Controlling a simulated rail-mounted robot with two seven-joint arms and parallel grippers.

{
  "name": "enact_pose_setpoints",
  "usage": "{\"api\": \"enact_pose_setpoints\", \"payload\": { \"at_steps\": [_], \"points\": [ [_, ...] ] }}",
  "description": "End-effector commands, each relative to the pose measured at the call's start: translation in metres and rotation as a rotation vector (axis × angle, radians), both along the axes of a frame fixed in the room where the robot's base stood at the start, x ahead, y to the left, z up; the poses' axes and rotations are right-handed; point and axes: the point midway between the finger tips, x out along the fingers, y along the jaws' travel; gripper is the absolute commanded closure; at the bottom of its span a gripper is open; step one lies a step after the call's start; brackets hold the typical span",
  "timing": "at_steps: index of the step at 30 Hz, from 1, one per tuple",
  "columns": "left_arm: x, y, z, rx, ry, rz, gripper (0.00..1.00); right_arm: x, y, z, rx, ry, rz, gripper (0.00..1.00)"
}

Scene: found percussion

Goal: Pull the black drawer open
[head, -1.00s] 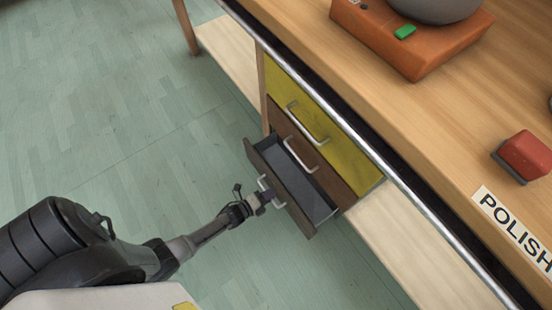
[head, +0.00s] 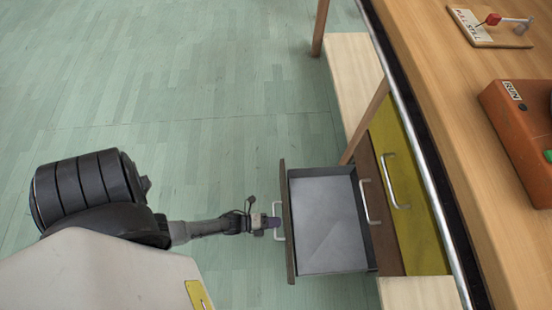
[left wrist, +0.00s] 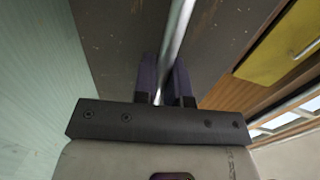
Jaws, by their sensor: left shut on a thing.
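The black drawer (head: 288,182) is the lowest in the bench's drawer stack and stands well out, its grey inside showing empty. Its silver handle (head: 279,207) is on the dark front panel. My left gripper (head: 272,222) is shut on this handle. In the left wrist view the handle (left wrist: 178,32) runs between the two purple-grey fingers of my left gripper (left wrist: 165,83), with the dark drawer front (left wrist: 112,45) behind it. My right gripper is out of view.
A yellow drawer (head: 412,195) and a brown drawer (head: 380,218) sit closed above. The wooden bench top (head: 455,95) carries an orange box (head: 515,125) and a small board with a red-tipped lever (head: 488,28). The green floor to the left is clear.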

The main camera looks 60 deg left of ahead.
Motion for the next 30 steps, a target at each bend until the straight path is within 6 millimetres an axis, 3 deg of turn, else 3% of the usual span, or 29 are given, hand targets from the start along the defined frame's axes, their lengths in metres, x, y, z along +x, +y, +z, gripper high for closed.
{"api": "enact_pose_setpoints", "payload": {
  "at_steps": [6, 7, 15, 23, 30],
  "points": [
    [0.000, -0.001, 0.001, -0.002, -0.003, -0.003, 1.00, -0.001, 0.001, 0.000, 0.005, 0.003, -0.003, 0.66],
    [0.000, -0.001, 0.001, -0.001, -0.004, -0.003, 0.87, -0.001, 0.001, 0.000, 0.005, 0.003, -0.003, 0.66],
    [0.000, -0.001, 0.000, 0.000, -0.002, -0.002, 0.63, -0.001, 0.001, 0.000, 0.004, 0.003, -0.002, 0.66],
    [-0.002, 0.001, 0.001, 0.001, 0.000, -0.001, 0.63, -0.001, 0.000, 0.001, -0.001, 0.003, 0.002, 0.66],
    [-0.031, 0.015, 0.010, 0.002, 0.002, -0.001, 0.63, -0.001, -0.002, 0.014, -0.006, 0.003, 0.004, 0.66]
  ]
}}
